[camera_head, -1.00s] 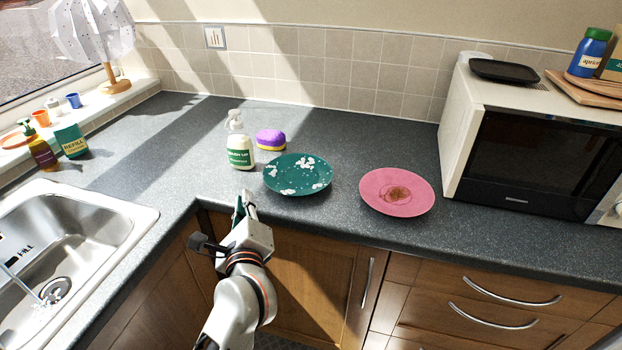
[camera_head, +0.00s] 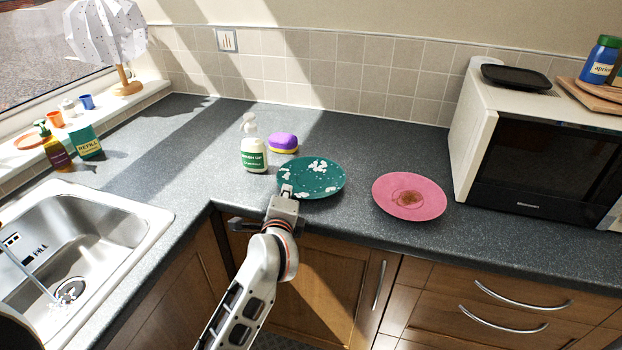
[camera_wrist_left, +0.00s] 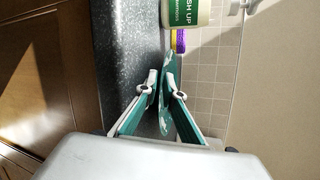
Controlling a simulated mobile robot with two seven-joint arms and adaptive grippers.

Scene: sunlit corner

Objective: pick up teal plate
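The teal plate (camera_head: 322,180), dotted with white patches, lies on the dark counter left of the pink plate. My left gripper (camera_head: 287,191) is at its near-left rim. In the left wrist view the teal plate (camera_wrist_left: 168,72) shows nearly edge-on between the two fingers of the left gripper (camera_wrist_left: 165,88). The fingers are apart, one on each side of the rim, and do not look closed on it. The plate still rests on the counter. My right gripper is not in view.
A pink plate (camera_head: 385,200) with a brown stain lies to the right. A soap bottle (camera_head: 254,155) and a purple-yellow sponge (camera_head: 283,143) stand behind left. A microwave (camera_head: 540,165) is at right, a sink (camera_head: 120,225) at left. The counter edge runs just in front of the plate.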

